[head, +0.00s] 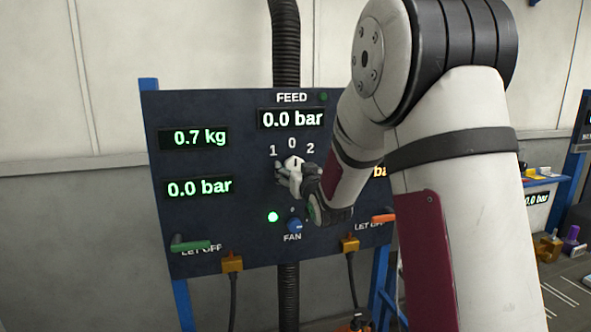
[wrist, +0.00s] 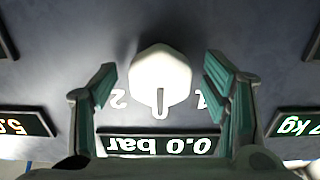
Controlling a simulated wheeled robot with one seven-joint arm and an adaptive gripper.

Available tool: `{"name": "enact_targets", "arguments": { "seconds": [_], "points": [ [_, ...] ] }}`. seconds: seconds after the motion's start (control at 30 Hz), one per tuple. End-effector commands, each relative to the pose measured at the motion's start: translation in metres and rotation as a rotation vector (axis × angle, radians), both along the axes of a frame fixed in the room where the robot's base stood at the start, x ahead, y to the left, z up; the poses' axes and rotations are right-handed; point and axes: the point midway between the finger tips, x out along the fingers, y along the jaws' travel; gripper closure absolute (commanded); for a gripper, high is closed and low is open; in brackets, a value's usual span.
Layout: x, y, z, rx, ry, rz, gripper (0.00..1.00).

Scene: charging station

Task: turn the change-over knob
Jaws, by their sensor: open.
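The white change-over knob (head: 293,161) sits on the dark panel (head: 240,110) under the FEED readout, with the marks 1, 0 and 2 around its top. In the wrist view, which shows the panel upside down, the knob (wrist: 160,75) is a pale faceted block whose pointer line is at 0. My gripper (head: 287,178) is at the knob in the head view and partly covers it. In the wrist view my open gripper (wrist: 160,88) has one green-padded finger on each side of the knob, with a gap on both sides.
The FEED readout (head: 292,118) shows 0.0 bar. A blue FAN knob (head: 294,226) and a lit green lamp (head: 273,217) are below my gripper. A green LET OFF lever (head: 190,244) is lower left, an orange lever (head: 383,218) lower right. My arm hides the panel's right part.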

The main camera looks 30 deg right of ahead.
Motion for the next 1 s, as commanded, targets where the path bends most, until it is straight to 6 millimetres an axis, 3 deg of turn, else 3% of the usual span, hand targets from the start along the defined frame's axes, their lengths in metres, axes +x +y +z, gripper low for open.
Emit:
{"name": "enact_targets", "arguments": {
  "seconds": [0.4, 0.6, 1.0],
  "points": [
    [0.0075, -0.0014, -0.0003, 0.000, 0.001, 0.000, 0.34],
    [0.0074, -0.0014, -0.0002, 0.000, 0.001, 0.000, 0.79],
    [0.0074, -0.0019, -0.0004, 0.057, -0.012, -0.001, 0.80]
  ]
}}
